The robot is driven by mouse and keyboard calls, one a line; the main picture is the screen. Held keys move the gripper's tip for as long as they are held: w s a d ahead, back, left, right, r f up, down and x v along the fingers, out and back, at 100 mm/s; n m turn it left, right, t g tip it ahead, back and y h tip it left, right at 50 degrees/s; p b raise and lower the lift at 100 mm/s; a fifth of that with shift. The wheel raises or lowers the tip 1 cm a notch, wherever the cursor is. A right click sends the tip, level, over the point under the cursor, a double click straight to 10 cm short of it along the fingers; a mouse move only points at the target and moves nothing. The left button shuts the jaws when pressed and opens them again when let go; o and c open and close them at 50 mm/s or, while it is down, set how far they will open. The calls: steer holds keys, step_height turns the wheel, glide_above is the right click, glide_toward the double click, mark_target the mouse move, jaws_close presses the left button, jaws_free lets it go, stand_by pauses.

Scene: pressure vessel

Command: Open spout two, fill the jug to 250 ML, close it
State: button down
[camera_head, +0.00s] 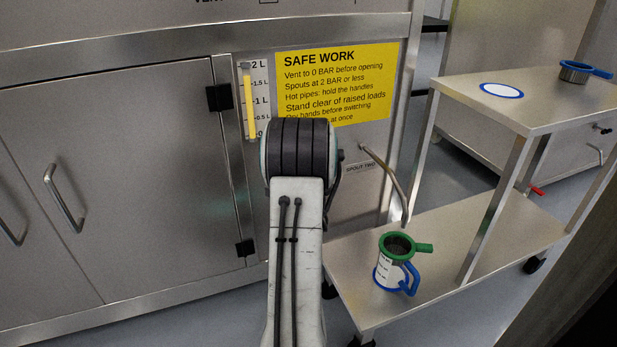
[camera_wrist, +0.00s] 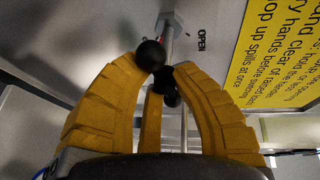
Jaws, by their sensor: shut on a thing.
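The jug (camera_head: 388,271), white with a blue handle and a green-rimmed piece on top, stands upright on the cart's lower shelf. The bent pipe of spout two (camera_head: 388,178) ends just above it; I cannot make out any stream or the level inside. In the wrist view my gripper (camera_wrist: 162,72) has its yellow fingers closed around a black ball knob (camera_wrist: 151,55) on a metal lever (camera_wrist: 168,32). The word OPEN is beside the lever. In the head view my arm hides the gripper and the valve.
A yellow level gauge (camera_head: 249,100) marked up to 2 L is beside the SAFE WORK sign (camera_head: 345,84). The cart's upper shelf (camera_head: 535,103) carries a blue-rimmed white disc (camera_head: 501,91) and a blue-handled metal cup (camera_head: 574,75). Cabinet doors (camera_head: 110,180) are at left.

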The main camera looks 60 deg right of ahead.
steer(key=shift+f+n, duration=0.15)
steer(key=shift+n, duration=0.45)
steer(key=c, duration=1.1)
jaws_free()
steer(key=shift+v, duration=3.75)
steer(key=shift+o, duration=0.3)
steer(key=shift+s+f, duration=0.1)
steer(key=shift+f, duration=0.05)
